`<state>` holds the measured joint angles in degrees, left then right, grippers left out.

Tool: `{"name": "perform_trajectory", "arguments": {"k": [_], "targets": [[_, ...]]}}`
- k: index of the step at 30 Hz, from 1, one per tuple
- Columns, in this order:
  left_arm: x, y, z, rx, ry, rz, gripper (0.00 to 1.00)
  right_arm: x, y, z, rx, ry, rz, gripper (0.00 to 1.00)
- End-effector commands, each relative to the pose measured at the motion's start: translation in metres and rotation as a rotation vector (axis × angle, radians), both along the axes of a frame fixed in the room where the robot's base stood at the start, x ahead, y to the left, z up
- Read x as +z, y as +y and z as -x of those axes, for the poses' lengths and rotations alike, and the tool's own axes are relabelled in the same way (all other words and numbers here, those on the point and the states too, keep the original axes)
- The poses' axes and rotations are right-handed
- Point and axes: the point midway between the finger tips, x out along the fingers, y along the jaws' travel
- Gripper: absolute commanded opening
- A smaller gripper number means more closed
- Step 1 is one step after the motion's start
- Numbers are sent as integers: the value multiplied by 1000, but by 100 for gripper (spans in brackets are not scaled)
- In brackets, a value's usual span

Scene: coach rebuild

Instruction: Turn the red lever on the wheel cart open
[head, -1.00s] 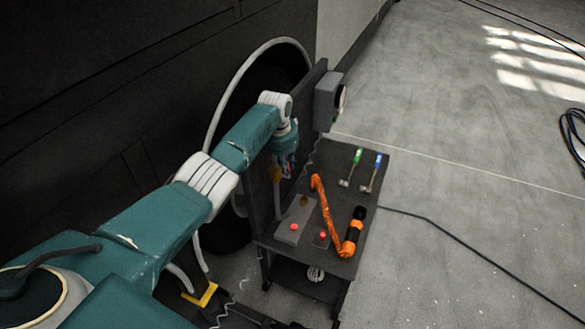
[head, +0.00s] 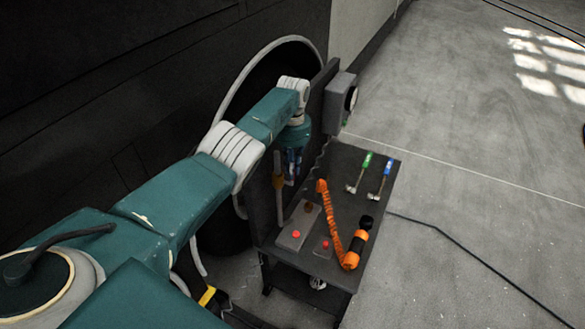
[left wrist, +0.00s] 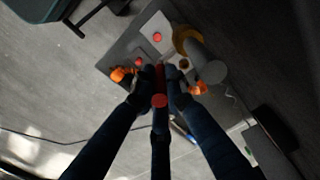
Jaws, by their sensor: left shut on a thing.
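The wheel cart (head: 370,222) is a dark cart with an upright panel (head: 322,110) at its left side. The lever does not show in the head view. My right gripper is not in view.
On the cart top lie an orange coiled hose (head: 335,220) with an orange and black end, a green-handled tool (head: 367,161), a blue-handled tool (head: 387,168) and grey boxes with red buttons (head: 295,234). A black cable (head: 450,238) crosses the open floor at right.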

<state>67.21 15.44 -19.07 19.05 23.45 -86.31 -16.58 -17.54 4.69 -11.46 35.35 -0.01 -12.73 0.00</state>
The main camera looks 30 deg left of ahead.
Motion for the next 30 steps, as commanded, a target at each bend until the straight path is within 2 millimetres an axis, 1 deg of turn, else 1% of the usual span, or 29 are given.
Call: {"name": "perform_trajectory", "arguments": {"k": [1,2,3,4,13,17,20,27,30], "targets": [[0,-1,-2,-1,-5,1,0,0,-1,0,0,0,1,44],[0,-1,-2,-1,-5,1,18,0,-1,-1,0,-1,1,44],[0,-1,-2,-1,-5,1,26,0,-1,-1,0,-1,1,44],[0,-1,-1,-1,-5,1,32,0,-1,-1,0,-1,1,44],[1,0,-1,0,-2,1,32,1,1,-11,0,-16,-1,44],[9,0,-2,0,-4,1,32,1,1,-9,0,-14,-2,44],[24,0,-2,1,-5,1,32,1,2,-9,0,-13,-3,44],[77,-1,-4,0,-6,1,32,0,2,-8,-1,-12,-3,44],[95,0,-3,0,-5,1,32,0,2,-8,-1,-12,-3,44]]}}
